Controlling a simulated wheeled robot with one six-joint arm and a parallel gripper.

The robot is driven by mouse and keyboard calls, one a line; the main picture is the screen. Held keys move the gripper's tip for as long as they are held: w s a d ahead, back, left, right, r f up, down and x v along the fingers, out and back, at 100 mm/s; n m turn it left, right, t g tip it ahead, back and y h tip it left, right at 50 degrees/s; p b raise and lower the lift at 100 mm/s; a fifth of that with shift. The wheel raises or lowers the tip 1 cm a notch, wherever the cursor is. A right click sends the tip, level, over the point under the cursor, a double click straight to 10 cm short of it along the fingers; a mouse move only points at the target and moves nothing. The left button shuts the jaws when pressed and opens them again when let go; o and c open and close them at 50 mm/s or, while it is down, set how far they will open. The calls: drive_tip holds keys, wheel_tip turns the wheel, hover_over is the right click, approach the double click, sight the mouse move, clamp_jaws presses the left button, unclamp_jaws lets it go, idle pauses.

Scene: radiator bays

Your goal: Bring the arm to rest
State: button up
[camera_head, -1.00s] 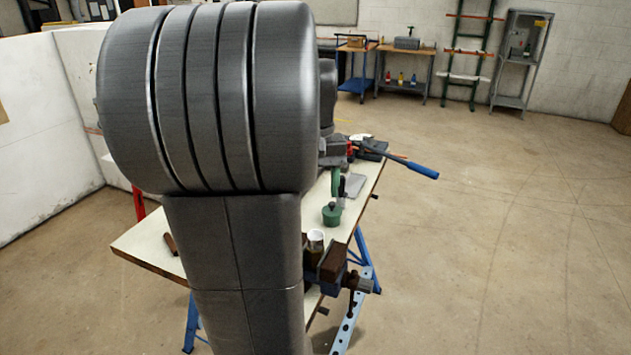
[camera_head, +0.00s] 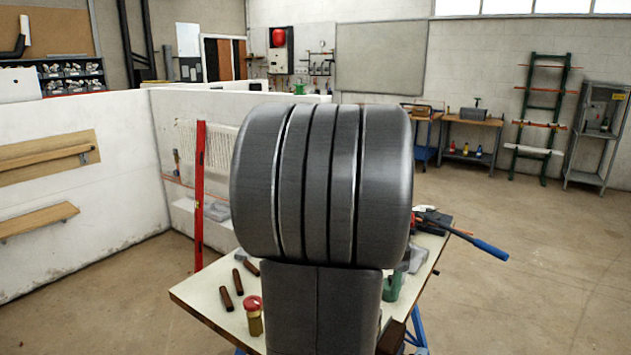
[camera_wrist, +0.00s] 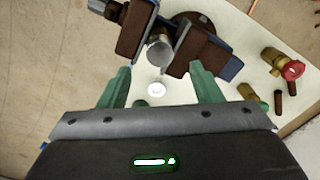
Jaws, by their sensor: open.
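My gripper (camera_wrist: 162,84) shows in the wrist view, its two green fingers spread apart with nothing held between them. It is over the pale workbench, near a vise with brown jaws (camera_wrist: 136,32). A grey metal cylinder (camera_wrist: 160,50) stands between the vise jaws, just beyond my fingertips; I cannot tell whether the jaws clamp it. In the head view my own grey arm fills the middle and hides my gripper and much of the workbench (camera_head: 205,290).
On the bench are a brass fitting with a red cap (camera_head: 253,315), several brown bars (camera_head: 226,299) and a blue-handled tool (camera_head: 490,249). A red level (camera_head: 199,195) stands upright behind. White partitions (camera_head: 70,180) are at left. The floor at right is clear.

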wheel_tip(320, 180, down, 7)
drive_tip(key=shift+r, duration=0.15)
drive_tip(key=shift+w+r+p, duration=0.1)
drive_tip(key=shift+r+p, duration=0.4)
drive_tip(key=shift+r, duration=0.65)
